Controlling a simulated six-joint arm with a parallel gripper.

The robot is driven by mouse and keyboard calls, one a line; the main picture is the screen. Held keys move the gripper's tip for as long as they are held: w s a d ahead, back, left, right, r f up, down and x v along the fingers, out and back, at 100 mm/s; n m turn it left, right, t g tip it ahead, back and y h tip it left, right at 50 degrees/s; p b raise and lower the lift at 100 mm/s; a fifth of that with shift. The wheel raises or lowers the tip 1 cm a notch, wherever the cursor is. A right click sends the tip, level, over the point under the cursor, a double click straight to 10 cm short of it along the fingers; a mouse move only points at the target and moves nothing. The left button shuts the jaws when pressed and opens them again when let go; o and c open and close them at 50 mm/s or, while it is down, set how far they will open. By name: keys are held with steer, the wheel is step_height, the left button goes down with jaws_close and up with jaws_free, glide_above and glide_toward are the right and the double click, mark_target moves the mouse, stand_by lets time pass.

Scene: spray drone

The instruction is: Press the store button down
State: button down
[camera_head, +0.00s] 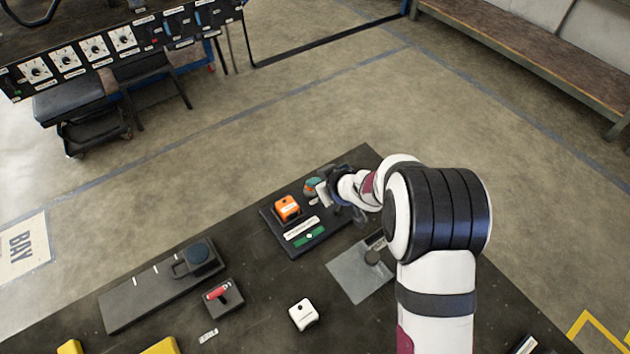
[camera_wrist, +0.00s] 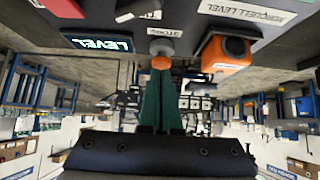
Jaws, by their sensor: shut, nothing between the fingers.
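The store button (camera_wrist: 162,46) is a small grey cap beside its upside-down STORE label (camera_wrist: 164,32) in the wrist view. My gripper (camera_wrist: 161,64) is shut and empty, with green fingers and orange tips right in front of the button. I cannot tell if the tips touch it. In the head view my gripper (camera_head: 313,187) is at the back edge of the dark control panel (camera_head: 296,247), and the button cannot be made out there. An orange knob (camera_head: 287,208) stands on the panel, also in the wrist view (camera_wrist: 227,52).
The panel has a green display (camera_head: 310,237). On the dark table are a grey plate (camera_head: 350,282), a white block (camera_head: 303,315), a red-handled switch (camera_head: 217,292) and a long dark unit (camera_head: 135,302). Floor is open beyond the table.

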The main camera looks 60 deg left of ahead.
step_height(320, 180, down, 2)
steer(key=shift+f, duration=0.15)
steer(key=shift+s+d+f, duration=0.1)
steer(key=shift+d, duration=0.05)
steer(key=r, duration=0.5)
steer(key=shift+w+a+r, duration=0.1)
steer(key=shift+w+a, duration=0.1)
steer(key=shift+a, duration=0.1)
steer(key=v, duration=1)
